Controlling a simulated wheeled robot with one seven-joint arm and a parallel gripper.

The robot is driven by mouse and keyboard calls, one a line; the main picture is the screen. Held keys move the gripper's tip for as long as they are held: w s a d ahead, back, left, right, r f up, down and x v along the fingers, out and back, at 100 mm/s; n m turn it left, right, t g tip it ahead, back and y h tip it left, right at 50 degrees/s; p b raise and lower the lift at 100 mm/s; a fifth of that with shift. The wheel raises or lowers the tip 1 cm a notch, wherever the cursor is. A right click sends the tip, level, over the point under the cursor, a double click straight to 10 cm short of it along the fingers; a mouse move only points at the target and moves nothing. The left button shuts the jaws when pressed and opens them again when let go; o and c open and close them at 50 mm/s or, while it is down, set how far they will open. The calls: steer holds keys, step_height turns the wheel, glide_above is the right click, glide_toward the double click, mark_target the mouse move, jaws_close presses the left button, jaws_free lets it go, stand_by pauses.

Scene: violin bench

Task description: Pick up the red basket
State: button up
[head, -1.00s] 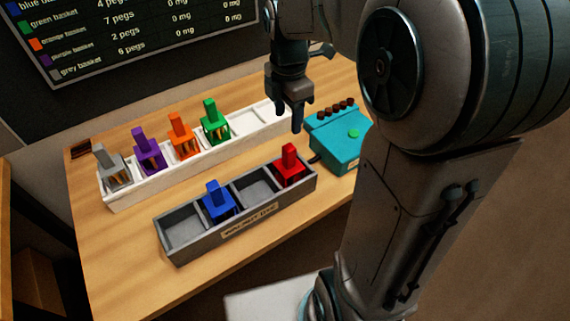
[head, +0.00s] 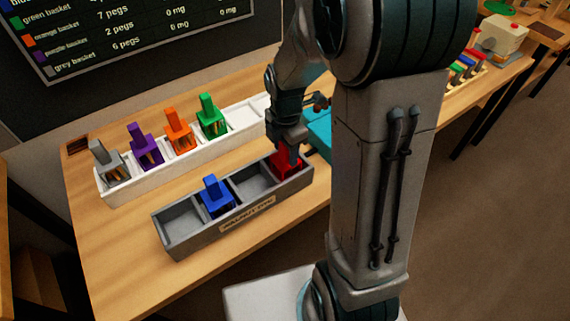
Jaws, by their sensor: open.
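The red basket (head: 287,163) sits in the right-end compartment of the grey tray (head: 237,222). My gripper (head: 287,146) points down right over it, with its fingers at the basket's upright handle. The gripper is open. The fingers hide most of the handle, and I cannot tell whether they touch it.
A blue basket (head: 214,196) stands in the grey tray, with empty compartments on both sides. Behind is a white tray (head: 184,150) with grey (head: 108,162), purple (head: 146,148), orange (head: 180,131) and green (head: 211,118) baskets. A teal box (head: 319,133) is partly hidden by my arm.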

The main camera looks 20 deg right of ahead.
steer(key=shift+f, duration=0.3)
jaws_close()
steer(key=shift+r, duration=0.1)
